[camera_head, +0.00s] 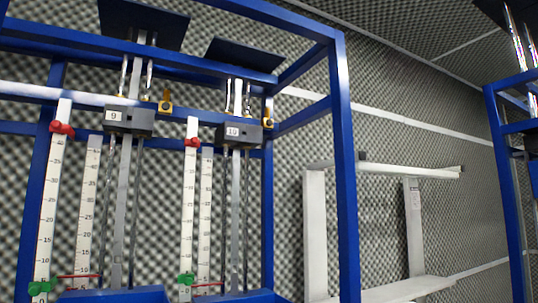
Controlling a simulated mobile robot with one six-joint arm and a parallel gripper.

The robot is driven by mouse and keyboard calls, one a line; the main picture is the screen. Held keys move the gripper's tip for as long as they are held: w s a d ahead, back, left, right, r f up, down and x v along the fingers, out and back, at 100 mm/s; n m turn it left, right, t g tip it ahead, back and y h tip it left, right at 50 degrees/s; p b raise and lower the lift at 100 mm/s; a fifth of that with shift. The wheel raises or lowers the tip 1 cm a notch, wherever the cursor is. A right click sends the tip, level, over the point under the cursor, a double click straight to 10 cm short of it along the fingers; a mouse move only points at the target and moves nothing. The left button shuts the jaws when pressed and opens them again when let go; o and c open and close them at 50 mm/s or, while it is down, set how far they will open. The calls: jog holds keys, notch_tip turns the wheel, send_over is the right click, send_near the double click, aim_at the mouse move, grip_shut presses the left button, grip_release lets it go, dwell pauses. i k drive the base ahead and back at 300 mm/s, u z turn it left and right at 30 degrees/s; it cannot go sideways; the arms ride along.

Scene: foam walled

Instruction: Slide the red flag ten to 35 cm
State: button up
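The red flag of unit ten (192,128) is a small red clip near the top of the left white scale (188,215) of the station labelled 10. It sits above the upper printed numbers; the exact reading is too small to tell. A green clip (186,279) is near the bottom of the same scale. The grey block labelled 10 (239,134) is on the rods to the right of the scales. My gripper is not in view.
Station 9 on the left has its own red clip (62,128) and green clip (41,287). A blue frame post (346,180) stands right of station 10. A white frame (314,230) stands before the foam wall. Another blue frame (503,190) is at far right.

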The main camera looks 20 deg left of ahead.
aim_at(194, 141)
jog(key=u, duration=0.55)
jog(key=i, duration=1.15)
jog(key=u, duration=0.95)
jog(key=k, duration=0.65)
jog(key=u, duration=0.2)
jog(key=i, duration=0.75)
jog(key=z, duration=0.15)
